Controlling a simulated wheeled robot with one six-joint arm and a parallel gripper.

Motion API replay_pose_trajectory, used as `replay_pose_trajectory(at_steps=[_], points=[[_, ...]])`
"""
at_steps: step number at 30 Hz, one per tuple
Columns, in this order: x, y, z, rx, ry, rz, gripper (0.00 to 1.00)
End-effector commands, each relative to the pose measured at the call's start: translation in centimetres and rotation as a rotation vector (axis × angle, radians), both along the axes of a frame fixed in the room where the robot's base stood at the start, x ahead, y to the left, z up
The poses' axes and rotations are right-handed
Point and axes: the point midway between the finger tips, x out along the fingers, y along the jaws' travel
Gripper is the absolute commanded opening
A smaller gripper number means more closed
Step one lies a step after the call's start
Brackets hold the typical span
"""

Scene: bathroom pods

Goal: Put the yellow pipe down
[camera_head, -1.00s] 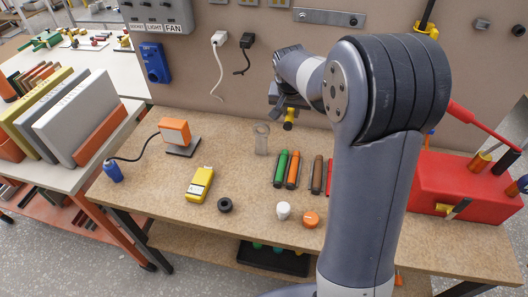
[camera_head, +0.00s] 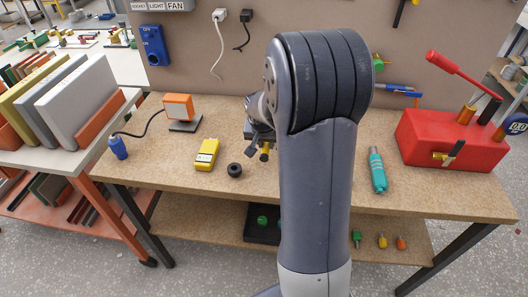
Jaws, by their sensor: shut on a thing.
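My gripper (camera_head: 256,138) is left of my big arm joint, over the middle of the wooden workbench (camera_head: 205,222). It is shut on the yellow pipe (camera_head: 265,153), a short piece whose yellow lower end shows beneath the dark jaws. The rest of the pipe is hidden by the gripper. It hangs low near the bench top, but I cannot tell whether it touches. My arm covers the bench area just right of it.
A black ring (camera_head: 235,170) and a yellow meter (camera_head: 207,155) lie left of the gripper. Bare bench shows at the front left.

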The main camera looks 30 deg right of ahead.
Motion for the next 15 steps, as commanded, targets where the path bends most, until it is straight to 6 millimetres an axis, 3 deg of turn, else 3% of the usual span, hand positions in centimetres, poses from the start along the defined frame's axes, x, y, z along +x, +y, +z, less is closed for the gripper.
replay_pose_trajectory(at_steps=[6, 15], points=[[-0.1, 0.0, -3.1, 0.001, 0.004, 0.001, 0.00], [0.0, 0.0, -3.6, 0.000, 0.001, 0.001, 0.00]])
